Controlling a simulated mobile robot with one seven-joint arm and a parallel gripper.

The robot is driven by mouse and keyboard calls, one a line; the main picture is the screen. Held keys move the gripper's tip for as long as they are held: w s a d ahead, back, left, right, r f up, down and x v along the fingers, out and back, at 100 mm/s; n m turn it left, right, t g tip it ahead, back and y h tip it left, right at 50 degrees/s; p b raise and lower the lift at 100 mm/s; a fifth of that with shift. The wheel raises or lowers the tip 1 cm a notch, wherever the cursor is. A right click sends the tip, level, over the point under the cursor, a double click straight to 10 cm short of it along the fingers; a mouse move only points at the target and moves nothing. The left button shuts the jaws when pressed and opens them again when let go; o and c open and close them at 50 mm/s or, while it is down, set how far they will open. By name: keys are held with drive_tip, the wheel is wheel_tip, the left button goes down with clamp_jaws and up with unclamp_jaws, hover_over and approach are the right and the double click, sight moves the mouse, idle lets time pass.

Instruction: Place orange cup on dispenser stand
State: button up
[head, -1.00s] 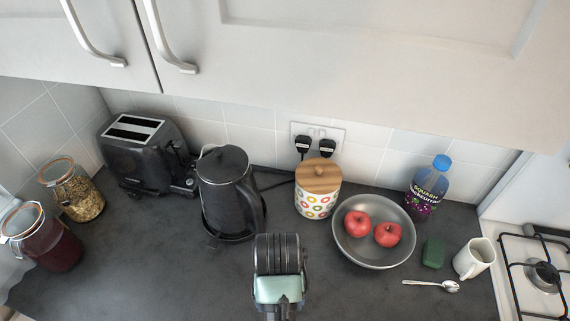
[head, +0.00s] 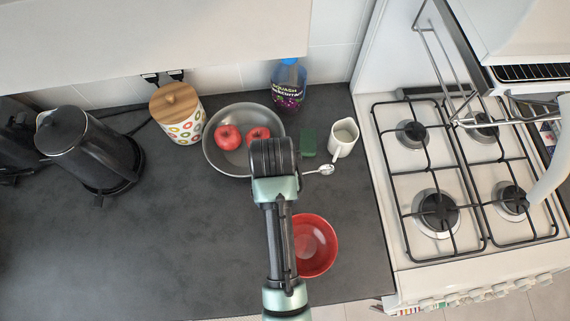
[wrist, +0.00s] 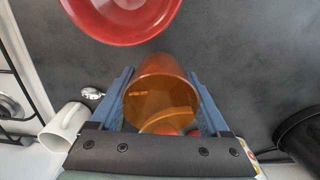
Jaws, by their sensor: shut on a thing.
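The orange cup (wrist: 163,92) is see-through and sits between the two blue fingers of my gripper (wrist: 159,74) in the wrist view. The fingers are shut on its sides. In the head view my arm hides the cup and the fingers. No dispenser stand shows in either view.
A red bowl (head: 329,240) stands on the counter beside my arm. A pan (head: 213,154) with apples, a green sponge (head: 308,141), a white mug (head: 343,137), a spoon and a squash bottle (head: 288,87) stand behind. A kettle (head: 92,152) is left, a gas hob (head: 412,175) right.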

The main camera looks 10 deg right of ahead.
drive_tip(key=shift+a+f, duration=0.2)
drive_tip(key=shift+f, duration=2.95)
drive_tip(key=shift+f, duration=0.1)
drive_tip(key=shift+f, duration=0.15)
drive_tip(key=o, duration=1.2)
